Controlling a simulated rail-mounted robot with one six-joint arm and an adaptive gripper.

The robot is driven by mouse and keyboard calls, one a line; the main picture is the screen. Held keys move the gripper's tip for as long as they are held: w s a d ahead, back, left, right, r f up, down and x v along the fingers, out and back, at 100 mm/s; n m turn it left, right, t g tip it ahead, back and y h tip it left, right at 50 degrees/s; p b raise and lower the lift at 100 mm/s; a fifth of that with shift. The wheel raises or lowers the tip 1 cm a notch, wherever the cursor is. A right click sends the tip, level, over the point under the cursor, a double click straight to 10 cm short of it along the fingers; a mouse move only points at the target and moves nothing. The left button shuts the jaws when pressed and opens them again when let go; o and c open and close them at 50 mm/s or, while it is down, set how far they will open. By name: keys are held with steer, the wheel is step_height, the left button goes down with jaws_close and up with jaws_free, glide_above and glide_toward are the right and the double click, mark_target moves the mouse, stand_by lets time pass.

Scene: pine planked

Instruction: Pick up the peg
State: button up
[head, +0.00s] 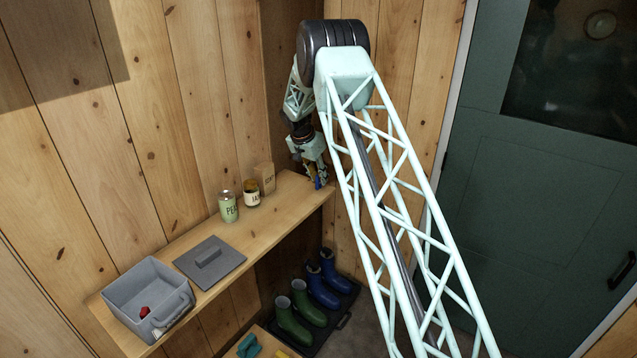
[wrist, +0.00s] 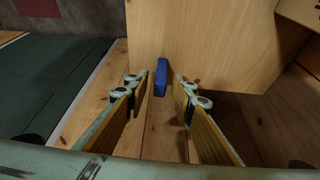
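A small blue peg (wrist: 160,78) shows in the wrist view at the edge of the pale wooden shelf board (wrist: 212,55). I cannot tell how deep the peg lies between the fingertips. In the head view my gripper (head: 319,180) is at the far right end of the shelf (head: 215,284), where a bit of blue, likely the peg (head: 318,184), shows by the fingers.
On the shelf are a brown carton (head: 265,178), a dark jar (head: 251,193), a green can (head: 228,207), a grey lid (head: 209,260) and an open grey bin (head: 120,292) with a red item inside. Green boots (head: 296,318) and blue boots (head: 322,285) stand below. The plank wall is close behind.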

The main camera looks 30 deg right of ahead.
steer(key=c, duration=0.6)
steer(key=shift+o, duration=0.2)
steer(key=shift+r, duration=0.1)
steer(key=shift+r, duration=1.55)
steer(key=shift+s+a+r, duration=0.1)
steer(key=shift+s+r, duration=0.05)
steer(key=s+a+b, duration=0.1)
steer(key=s+a, duration=0.2)
steer(key=s, duration=0.4)
steer(key=s+a+r+b, duration=0.1)
steer(key=s+a, duration=0.2)
steer(key=s, duration=0.4)
steer(key=shift+s+r+b, duration=0.2)
steer(key=shift+r+b, duration=0.05)
steer(key=shift+b, duration=0.15)
steer(key=shift+a, duration=0.1)
